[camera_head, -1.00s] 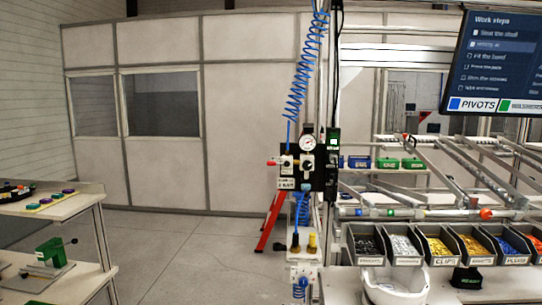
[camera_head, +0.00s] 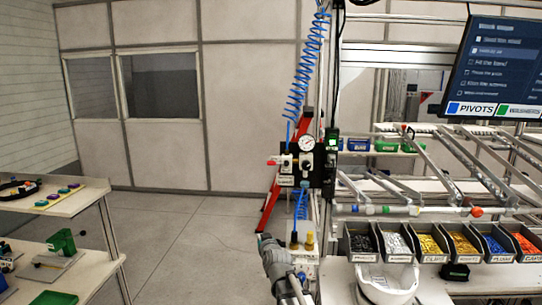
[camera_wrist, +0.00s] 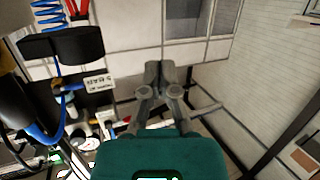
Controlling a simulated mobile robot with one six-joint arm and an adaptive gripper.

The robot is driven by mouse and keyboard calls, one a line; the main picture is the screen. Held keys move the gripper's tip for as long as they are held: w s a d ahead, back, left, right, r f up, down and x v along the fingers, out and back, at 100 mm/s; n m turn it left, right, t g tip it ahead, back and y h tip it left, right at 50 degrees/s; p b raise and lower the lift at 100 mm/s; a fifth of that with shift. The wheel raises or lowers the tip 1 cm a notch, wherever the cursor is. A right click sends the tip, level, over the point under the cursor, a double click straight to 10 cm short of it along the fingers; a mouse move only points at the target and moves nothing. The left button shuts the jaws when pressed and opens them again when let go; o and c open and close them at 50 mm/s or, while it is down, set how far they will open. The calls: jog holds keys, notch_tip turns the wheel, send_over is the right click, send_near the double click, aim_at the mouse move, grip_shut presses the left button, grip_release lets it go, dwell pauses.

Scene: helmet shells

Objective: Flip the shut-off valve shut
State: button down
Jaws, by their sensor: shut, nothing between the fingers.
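The black air panel (camera_head: 306,170) hangs on the post in the head view, with a round gauge on top. A small red handle (camera_head: 272,163) sticks out at its left side and appears to be the shut-off valve's lever. My gripper, at the end of my grey arm, is low and in front of the panel, below the handle and apart from it. In the wrist view my gripper (camera_wrist: 160,68) has its fingers together, with nothing between them.
A coiled blue hose (camera_head: 304,80) hangs above the panel. A red ladder (camera_head: 272,205) stands behind it. Bins of coloured parts (camera_head: 430,242) and a white helmet shell (camera_head: 385,282) are at right. A shelf bench (camera_head: 62,212) is at left; floor between is clear.

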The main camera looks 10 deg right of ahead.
jog(key=w+d+r+m+t+h+p, duration=0.1)
jog(key=r+t+h+p, duration=0.3)
jog(key=r, duration=0.7)
jog(key=w+d+r+m+t+h+p, duration=0.2)
jog(key=w+r+m+t+h+p, duration=0.2)
jog(key=r, duration=0.7)
jog(key=shift+w+d+r, duration=0.2)
jog(key=shift+d+r, duration=0.05)
jog(key=shift+r, duration=0.05)
notch_tip(320, 180, up, 5)
jog(key=p, duration=0.6)
send_over(276, 163)
jog(key=s+a, duration=0.1)
jog(key=a, duration=0.1)
jog(key=shift+w+f+b, duration=0.2)
jog(key=shift+f+b, duration=1.75)
jog(key=shift+b, duration=0.25)
jog(key=shift+a, duration=0.1)
